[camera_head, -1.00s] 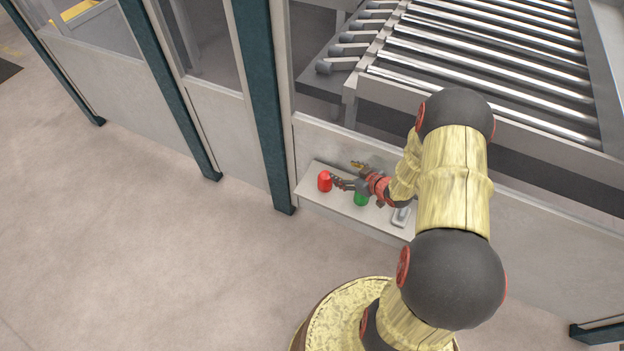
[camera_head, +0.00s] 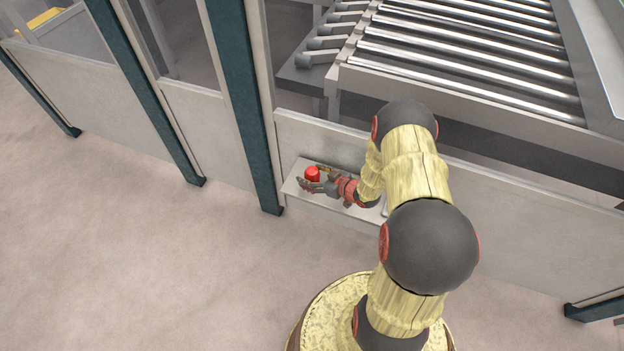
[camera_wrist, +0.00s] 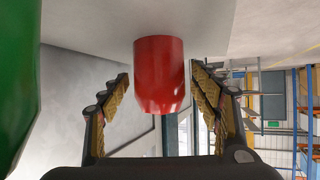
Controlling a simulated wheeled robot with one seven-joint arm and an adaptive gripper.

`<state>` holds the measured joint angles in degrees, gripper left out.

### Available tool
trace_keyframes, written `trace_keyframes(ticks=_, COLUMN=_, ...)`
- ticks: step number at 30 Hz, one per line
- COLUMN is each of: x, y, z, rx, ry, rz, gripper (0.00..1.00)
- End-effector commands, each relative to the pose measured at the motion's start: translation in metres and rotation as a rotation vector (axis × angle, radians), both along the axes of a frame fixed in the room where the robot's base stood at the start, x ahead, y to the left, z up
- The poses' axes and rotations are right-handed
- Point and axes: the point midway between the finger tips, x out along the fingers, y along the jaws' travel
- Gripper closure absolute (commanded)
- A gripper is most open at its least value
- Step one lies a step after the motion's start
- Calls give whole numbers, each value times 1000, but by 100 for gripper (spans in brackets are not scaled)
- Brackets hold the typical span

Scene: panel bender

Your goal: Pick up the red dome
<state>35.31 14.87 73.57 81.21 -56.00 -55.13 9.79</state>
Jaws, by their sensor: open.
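The red dome (camera_head: 312,174) stands on a small light shelf (camera_head: 293,189) fixed to the low panel wall. My gripper (camera_head: 315,179) is at the dome, coming from the right, with its fingers apart. In the wrist view the red dome (camera_wrist: 160,75) lies between the two open fingers (camera_wrist: 163,105) of my gripper, with a gap visible on each side. I cannot tell whether either finger touches it.
A green object (camera_wrist: 17,80) stands close at the left edge of the wrist view; my arm hides it in the head view. A dark teal post (camera_head: 245,110) rises left of the shelf. A roller conveyor (camera_head: 450,55) lies behind the panel.

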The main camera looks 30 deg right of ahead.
Motion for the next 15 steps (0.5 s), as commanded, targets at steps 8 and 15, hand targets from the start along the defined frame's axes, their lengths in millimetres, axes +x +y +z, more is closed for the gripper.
trace_keyframes(ticks=8, x=1, y=0, z=1, rx=0, ry=0, rz=-1, gripper=41)
trace_keyframes(ticks=15, x=1, y=0, z=1, rx=0, ry=0, rz=-1, gripper=54)
